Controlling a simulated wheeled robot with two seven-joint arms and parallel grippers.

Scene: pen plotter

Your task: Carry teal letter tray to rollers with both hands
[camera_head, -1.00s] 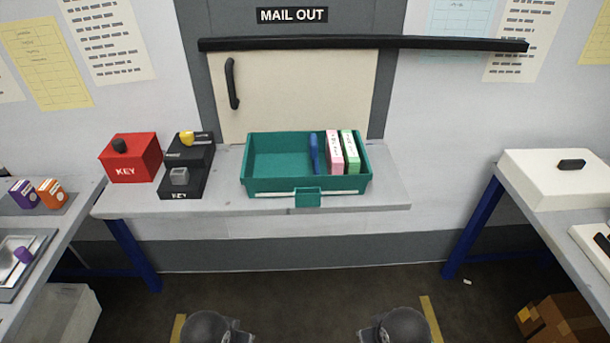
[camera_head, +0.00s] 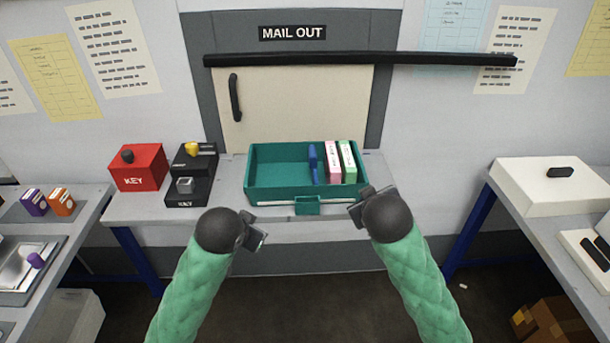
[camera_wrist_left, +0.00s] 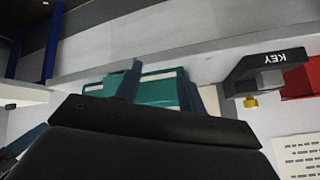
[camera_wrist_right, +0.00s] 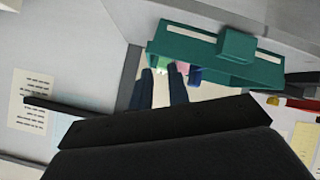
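The teal letter tray (camera_head: 270,196) sits on the ledge below the MAIL OUT hatch. It holds a blue item (camera_head: 313,164), a pink-and-white box (camera_head: 333,162) and a green-and-white box (camera_head: 348,162) on its right side. A teal tab (camera_head: 307,205) sticks out at its front. My left gripper (camera_head: 256,228) is open and empty, in front of and below the tray's left end. My right gripper (camera_head: 364,206) is open, close to the tray's front right corner; contact cannot be told. The tray also shows in the left wrist view (camera_wrist_left: 155,92) and right wrist view (camera_wrist_right: 190,46). No rollers are visible.
A red KEY box (camera_head: 138,170) and a black KEY block (camera_head: 190,178) stand left of the tray. A black bar (camera_head: 450,48) crosses the closed hatch (camera_head: 300,105). A white box (camera_head: 550,185) stands on the right table. The ledge right of the tray is small and clear.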

